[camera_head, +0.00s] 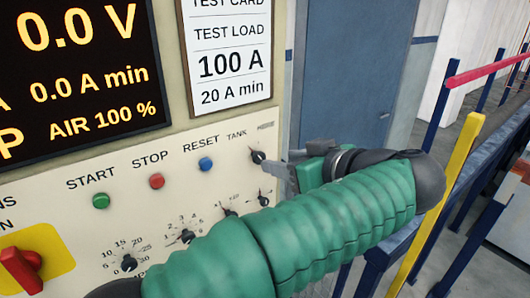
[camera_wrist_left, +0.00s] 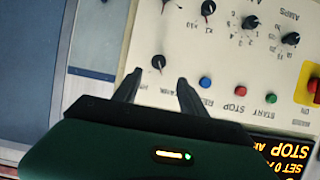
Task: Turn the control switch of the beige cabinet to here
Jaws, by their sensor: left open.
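The beige cabinet (camera_head: 130,215) fills the left of the head view, with a panel of knobs and buttons. A small black rotary switch (camera_head: 257,157) sits at the panel's right edge, below a small label too blurred to read surely. It also shows in the left wrist view (camera_wrist_left: 158,62). My left gripper (camera_head: 282,163) is open just right of this switch in the head view. In the left wrist view its two fingers (camera_wrist_left: 157,83) point toward the switch, which appears between and just beyond the tips. Contact cannot be told. My right gripper is out of view.
Green (camera_head: 101,201), red (camera_head: 157,181) and blue (camera_head: 206,164) buttons and several other knobs lie left of and below the switch. A red handle (camera_head: 22,268) on a yellow plate is at the far left. A blue railing with a yellow post (camera_head: 447,190) stands at right.

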